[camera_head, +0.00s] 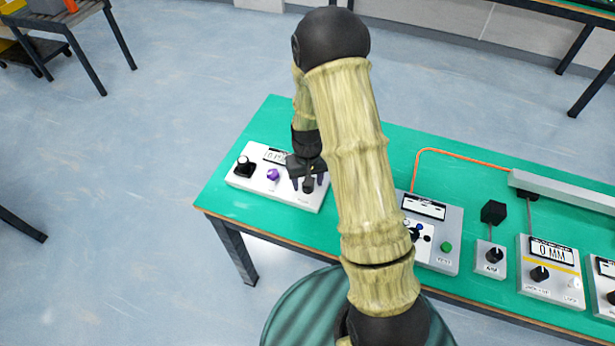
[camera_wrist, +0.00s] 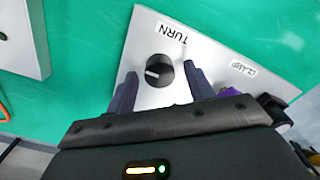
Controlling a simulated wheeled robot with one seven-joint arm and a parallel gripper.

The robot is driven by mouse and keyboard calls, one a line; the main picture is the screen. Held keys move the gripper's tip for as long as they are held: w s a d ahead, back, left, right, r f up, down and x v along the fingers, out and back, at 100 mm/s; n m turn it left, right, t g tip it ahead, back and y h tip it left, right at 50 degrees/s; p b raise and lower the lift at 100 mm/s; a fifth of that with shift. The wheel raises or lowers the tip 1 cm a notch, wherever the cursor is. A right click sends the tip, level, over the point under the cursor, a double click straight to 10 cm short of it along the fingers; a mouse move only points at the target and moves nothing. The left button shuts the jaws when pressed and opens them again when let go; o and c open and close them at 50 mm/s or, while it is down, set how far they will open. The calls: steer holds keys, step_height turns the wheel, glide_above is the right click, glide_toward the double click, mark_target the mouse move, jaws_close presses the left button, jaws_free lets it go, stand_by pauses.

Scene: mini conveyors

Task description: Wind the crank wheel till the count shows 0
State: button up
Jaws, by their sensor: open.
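A white box (camera_head: 245,182) at the left end of the green table carries a black round knob with a white mark, seen in the wrist view (camera_wrist: 158,71) beside a label reading TURN. I cannot make out a separate handle on it. The box's display (camera_head: 276,156) is partly hidden by my arm; it seems to read "10 M", but I cannot be sure. My gripper (camera_head: 308,184) is open above this box. In the wrist view its two fingers stand on either side of the knob, with gaps visible; I cannot tell their height above it.
The box also has a purple knob (camera_head: 272,175) by a CLAMP label, and a black knob (camera_head: 243,167) at its left. A grey box (camera_head: 445,225) with a green button stands to the right, then more knob boxes. Bare green tabletop (camera_head: 285,115) lies behind.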

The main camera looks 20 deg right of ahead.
step_height(320, 180, up, 17)
steer(key=shift+r, duration=0.2)
stand_by(0.4)
stand_by(0.3)
steer(key=s+r+t+p, duration=0.2)
steer(key=s+r+p, duration=0.5)
steer(key=s, duration=0.7)
steer(key=shift+s+r+t, duration=0.25)
steer(key=shift+r+t, duration=0.05)
steer(key=shift+r, duration=0.25)
stand_by(1.7)
